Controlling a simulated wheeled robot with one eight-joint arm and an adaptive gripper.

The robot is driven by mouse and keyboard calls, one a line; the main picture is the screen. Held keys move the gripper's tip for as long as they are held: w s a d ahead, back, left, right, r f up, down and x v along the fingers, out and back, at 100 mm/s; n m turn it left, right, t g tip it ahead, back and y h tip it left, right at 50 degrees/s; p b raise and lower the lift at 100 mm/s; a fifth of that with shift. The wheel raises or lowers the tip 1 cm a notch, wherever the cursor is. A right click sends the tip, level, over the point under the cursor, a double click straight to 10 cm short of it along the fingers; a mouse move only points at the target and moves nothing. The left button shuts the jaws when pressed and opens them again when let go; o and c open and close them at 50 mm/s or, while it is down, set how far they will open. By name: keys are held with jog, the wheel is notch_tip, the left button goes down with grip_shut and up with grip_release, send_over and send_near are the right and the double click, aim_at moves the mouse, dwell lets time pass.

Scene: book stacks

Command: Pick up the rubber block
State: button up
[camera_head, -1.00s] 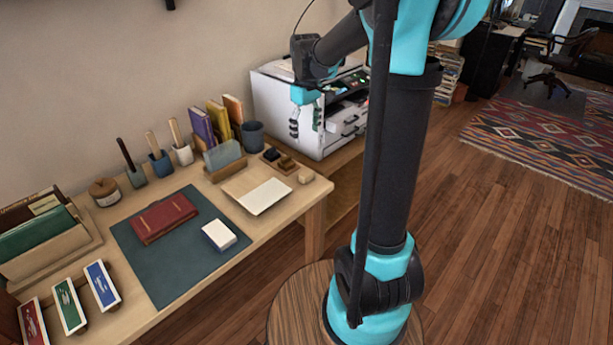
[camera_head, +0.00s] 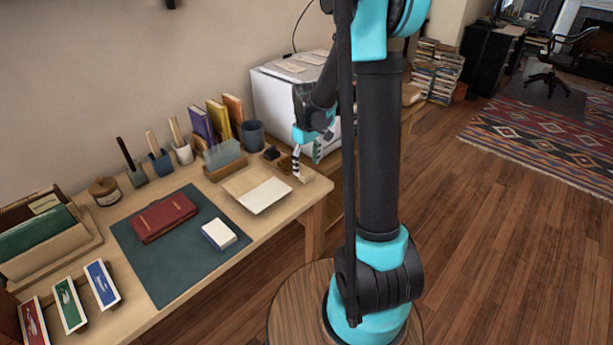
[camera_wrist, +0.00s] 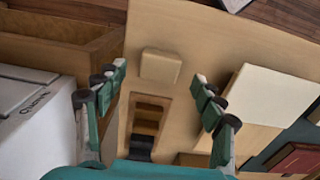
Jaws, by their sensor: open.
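The rubber block appears to be the small beige block with rounded edges (camera_wrist: 160,66), lying on the bare wooden tabletop (camera_wrist: 190,30). In the head view it is near the desk's right end and partly hidden by a finger. My gripper (camera_wrist: 162,88) is open and empty above that end of the desk; it also shows in the head view (camera_head: 306,160). In the wrist view the block lies between the two fingers' lines, slightly beyond their tips. I see no contact.
A small wooden holder with dark pieces (camera_wrist: 148,118) sits close to the block. A white printer (camera_head: 275,95) stands beyond the desk's right end. A cream pad (camera_head: 264,194), white-and-blue block (camera_head: 219,234) and red book (camera_head: 163,218) lie left.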

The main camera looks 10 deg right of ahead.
aim_at(306, 171)
jog(key=shift+f, duration=1.9)
jog(key=shift+c, duration=0.3)
jog(key=c, duration=1)
